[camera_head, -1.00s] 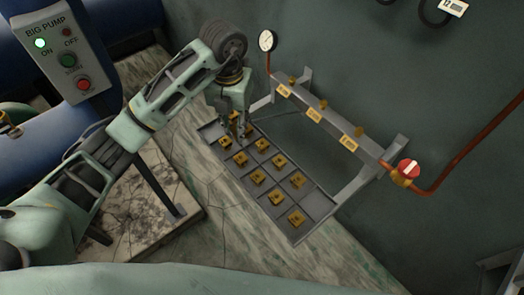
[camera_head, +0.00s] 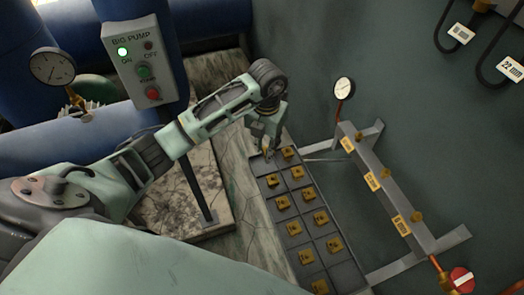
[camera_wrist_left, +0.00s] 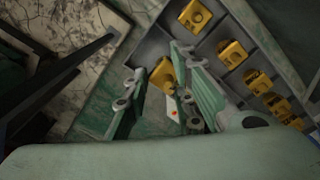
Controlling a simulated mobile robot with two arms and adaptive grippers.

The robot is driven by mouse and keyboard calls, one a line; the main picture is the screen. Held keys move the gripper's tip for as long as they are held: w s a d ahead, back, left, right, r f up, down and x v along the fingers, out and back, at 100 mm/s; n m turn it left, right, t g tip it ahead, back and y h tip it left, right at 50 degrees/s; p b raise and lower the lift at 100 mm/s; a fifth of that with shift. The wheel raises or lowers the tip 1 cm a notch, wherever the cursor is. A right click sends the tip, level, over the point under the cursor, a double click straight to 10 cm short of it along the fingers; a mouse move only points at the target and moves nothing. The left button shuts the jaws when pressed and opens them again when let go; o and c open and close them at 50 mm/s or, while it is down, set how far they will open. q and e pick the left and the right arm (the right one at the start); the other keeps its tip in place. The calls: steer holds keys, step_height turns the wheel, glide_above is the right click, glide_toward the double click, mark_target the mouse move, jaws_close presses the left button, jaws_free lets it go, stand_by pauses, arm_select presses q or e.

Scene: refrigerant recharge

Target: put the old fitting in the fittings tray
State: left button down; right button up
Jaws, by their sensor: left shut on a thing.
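The fittings tray (camera_head: 346,274) is a grey, divided tray with brass-yellow fittings in most of its compartments. My left gripper (camera_head: 267,152) is over the tray's far left corner compartment. It also shows in the left wrist view (camera_wrist_left: 160,98), where its fingers stand either side of a yellow fitting (camera_wrist_left: 162,74), the old fitting. The gripper is shut on this fitting, low at the tray corner. I cannot tell whether the fitting touches the tray floor. A small white piece with a red dot (camera_wrist_left: 172,106) shows between the fingers. My right gripper is not in view.
A grey manifold rail (camera_head: 390,195) with yellow labels, a gauge (camera_head: 344,88) and a red valve handle (camera_head: 461,280) stands right of the tray. A pump control box (camera_head: 143,65) on a post stands left of my arm. A stone slab (camera_head: 185,205) lies left of the tray.

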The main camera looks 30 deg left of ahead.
arm_select(q)
steer(key=shift+s+a+f, duration=0.2)
steer(key=shift+a+f, duration=0.15)
steer(key=shift+a, duration=0.35)
step_height(320, 180, down, 4)
steer(key=shift+p, duration=0.75)
steer(key=shift+f, duration=0.2)
steer(key=c, duration=1.9)
jaws_free()
steer(key=o, duration=0.4)
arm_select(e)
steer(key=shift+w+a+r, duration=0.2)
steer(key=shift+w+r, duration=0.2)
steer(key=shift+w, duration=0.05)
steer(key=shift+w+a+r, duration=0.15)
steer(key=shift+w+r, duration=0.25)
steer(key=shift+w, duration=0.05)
arm_select(q)
steer(key=shift+r, duration=0.1)
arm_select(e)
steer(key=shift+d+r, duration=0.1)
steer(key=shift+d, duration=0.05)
